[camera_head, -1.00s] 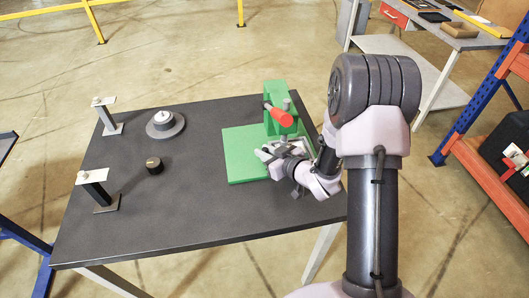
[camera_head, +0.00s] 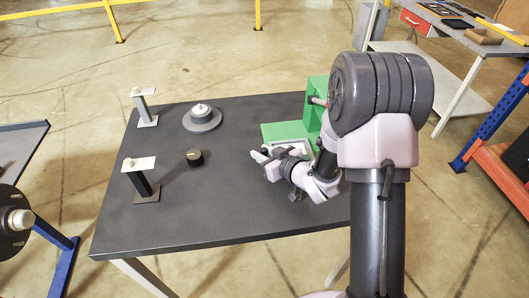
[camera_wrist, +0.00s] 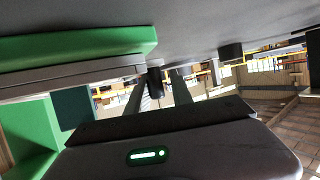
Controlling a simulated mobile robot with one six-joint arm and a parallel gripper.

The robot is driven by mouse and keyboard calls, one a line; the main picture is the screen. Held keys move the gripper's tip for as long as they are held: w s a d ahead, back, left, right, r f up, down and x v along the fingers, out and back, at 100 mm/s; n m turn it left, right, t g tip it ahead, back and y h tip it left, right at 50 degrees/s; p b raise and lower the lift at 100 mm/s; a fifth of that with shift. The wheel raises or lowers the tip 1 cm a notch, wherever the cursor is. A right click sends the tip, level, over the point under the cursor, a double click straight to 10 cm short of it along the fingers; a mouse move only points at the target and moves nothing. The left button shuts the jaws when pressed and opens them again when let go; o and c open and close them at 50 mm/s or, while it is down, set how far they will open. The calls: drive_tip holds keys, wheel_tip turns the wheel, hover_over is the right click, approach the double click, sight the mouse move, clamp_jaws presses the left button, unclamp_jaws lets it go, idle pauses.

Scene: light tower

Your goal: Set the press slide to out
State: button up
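The green press (camera_head: 316,92) stands at the right of the dark table, partly hidden behind my arm. Its green base plate (camera_head: 283,131) shows to the left of it. A pale grey, light-edged piece, apparently the slide (camera_head: 296,144), lies at the near edge of the base plate, partly covered by my gripper. My gripper (camera_head: 262,156) is low over the table, right by this piece, its tips pointing left. Whether it grips the piece, and how far its fingers are apart, cannot be made out. In the wrist view, a green slab (camera_wrist: 80,45) and a grey plate (camera_wrist: 70,73) are close at the upper left.
A black knob (camera_head: 195,157), a round grey disc with a pale button (camera_head: 202,118) and two posts with pale tops (camera_head: 143,107) (camera_head: 141,181) stand on the table's left half. The table's front middle is clear. Another bench (camera_head: 20,137) is at the left edge.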

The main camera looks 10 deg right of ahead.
drive_tip(key=shift+d, duration=0.1)
idle(0.3)
drive_tip(key=p+v, duration=0.3)
drive_tip(key=v, duration=0.8)
drive_tip(key=shift+s+d+r, duration=0.1)
drive_tip(key=shift+d+r, duration=0.05)
drive_tip(key=shift+r, duration=0.1)
drive_tip(key=p+v, duration=0.3)
drive_tip(key=p, duration=0.1)
drive_tip(key=p+v, duration=0.2)
drive_tip(key=p, duration=0.3)
drive_tip(key=shift+s+d, duration=0.15)
drive_tip(key=shift+s, duration=0.3)
